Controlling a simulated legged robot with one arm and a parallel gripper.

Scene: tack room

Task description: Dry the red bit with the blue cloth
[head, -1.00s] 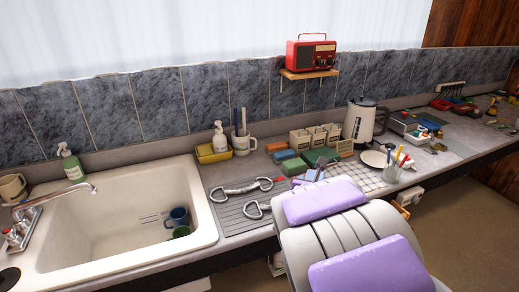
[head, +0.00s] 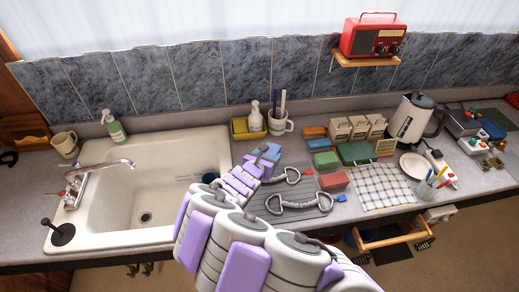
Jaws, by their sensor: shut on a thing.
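Two metal bits with ring ends lie on the grey ribbed drainboard (head: 318,210). The rear one, the red bit (head: 270,178), has a red tag at its right end. The front bit (head: 300,204) has a blue tag. My gripper (head: 264,160) is above the left back of the drainboard, by the red bit's left end, and hides part of that end. It is shut on a small blue piece, which looks like the blue cloth (head: 271,152); its outline is hard to make out. I cannot tell whether it touches the bit.
The sink (head: 110,225) is left, with a blue mug (head: 208,177) partly behind my arm. Several coloured blocks, a red block (head: 333,181) and a checked cloth (head: 383,186) lie right of the drainboard.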

